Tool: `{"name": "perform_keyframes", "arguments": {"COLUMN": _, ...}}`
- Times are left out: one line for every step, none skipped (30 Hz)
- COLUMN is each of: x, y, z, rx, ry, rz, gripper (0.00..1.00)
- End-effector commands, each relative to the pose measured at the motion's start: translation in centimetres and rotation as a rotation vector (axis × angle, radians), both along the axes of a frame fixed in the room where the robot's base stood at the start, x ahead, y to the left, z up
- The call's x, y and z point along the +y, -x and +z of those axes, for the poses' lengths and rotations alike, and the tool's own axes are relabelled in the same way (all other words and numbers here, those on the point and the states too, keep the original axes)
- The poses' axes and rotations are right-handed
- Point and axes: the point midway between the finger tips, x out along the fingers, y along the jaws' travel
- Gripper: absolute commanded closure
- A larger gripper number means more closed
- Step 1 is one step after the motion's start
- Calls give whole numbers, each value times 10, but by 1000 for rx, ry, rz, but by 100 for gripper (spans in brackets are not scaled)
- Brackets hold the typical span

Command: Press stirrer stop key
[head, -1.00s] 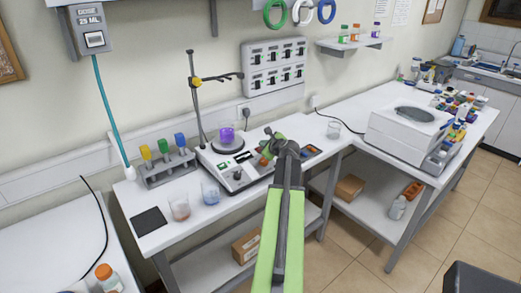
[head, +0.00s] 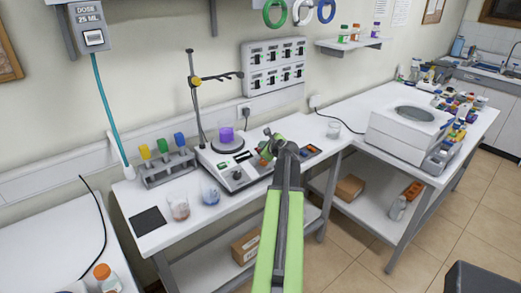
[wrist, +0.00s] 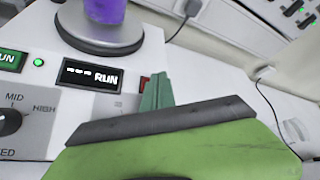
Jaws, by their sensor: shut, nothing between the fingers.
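The stirrer (head: 232,172) is a white unit on the bench, with a round plate carrying a beaker of purple liquid (head: 226,136). In the wrist view its display (wrist: 90,76) reads dashes and "RUN", and a green RUN key (wrist: 10,60) is at the left edge with a lit green lamp beside it. A red key (wrist: 145,83) right of the display is mostly hidden behind my fingertips. My gripper (wrist: 157,90) is shut and empty, its teal fingertips over or beside that red key; I cannot tell whether they touch it. In the head view my gripper (head: 267,148) is at the stirrer's right end.
A stand with a clamp (head: 196,95) rises behind the stirrer. A small device with an orange-red panel (head: 312,151) and a clear beaker (head: 333,130) are to the right.

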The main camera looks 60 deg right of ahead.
Motion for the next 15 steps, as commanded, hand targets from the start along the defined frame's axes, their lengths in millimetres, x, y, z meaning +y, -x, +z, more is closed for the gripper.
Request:
{"name": "perform_keyframes", "arguments": {"x": 0, "y": 0, "z": -1, "rx": 0, "ry": 0, "rz": 0, "gripper": 100}}
{"name": "perform_keyframes", "arguments": {"x": 0, "y": 0, "z": -1, "rx": 0, "ry": 0, "rz": 0, "gripper": 100}}
{"name": "perform_keyframes", "arguments": {"x": 0, "y": 0, "z": -1, "rx": 0, "ry": 0, "rz": 0, "gripper": 100}}
{"name": "perform_keyframes", "arguments": {"x": 0, "y": -1, "z": -2, "rx": 0, "ry": 0, "rz": 0, "gripper": 100}}
{"name": "perform_keyframes", "arguments": {"x": 0, "y": -1, "z": -2, "rx": 0, "ry": 0, "rz": 0, "gripper": 100}}
{"name": "perform_keyframes", "arguments": {"x": 0, "y": -1, "z": -3, "rx": 0, "ry": 0, "rz": 0, "gripper": 100}}
{"name": "perform_keyframes", "arguments": {"x": 0, "y": -1, "z": -3, "rx": 0, "ry": 0, "rz": 0, "gripper": 100}}
{"name": "perform_keyframes", "arguments": {"x": 0, "y": -1, "z": -3, "rx": 0, "ry": 0, "rz": 0, "gripper": 100}}
{"name": "perform_keyframes", "arguments": {"x": 0, "y": -1, "z": -4, "rx": 0, "ry": 0, "rz": 0, "gripper": 100}}
{"name": "perform_keyframes", "arguments": {"x": 0, "y": -1, "z": -4, "rx": 0, "ry": 0, "rz": 0, "gripper": 100}}
{"name": "perform_keyframes", "arguments": {"x": 0, "y": -2, "z": -4, "rx": 0, "ry": 0, "rz": 0, "gripper": 100}}
{"name": "perform_keyframes", "arguments": {"x": 0, "y": -2, "z": -5, "rx": 0, "ry": 0, "rz": 0, "gripper": 100}}
{"name": "perform_keyframes", "arguments": {"x": 0, "y": -2, "z": -5, "rx": 0, "ry": 0, "rz": 0, "gripper": 100}}
{"name": "perform_keyframes", "arguments": {"x": 0, "y": -2, "z": -6, "rx": 0, "ry": 0, "rz": 0, "gripper": 100}}
{"name": "perform_keyframes", "arguments": {"x": 0, "y": -2, "z": -6, "rx": 0, "ry": 0, "rz": 0, "gripper": 100}}
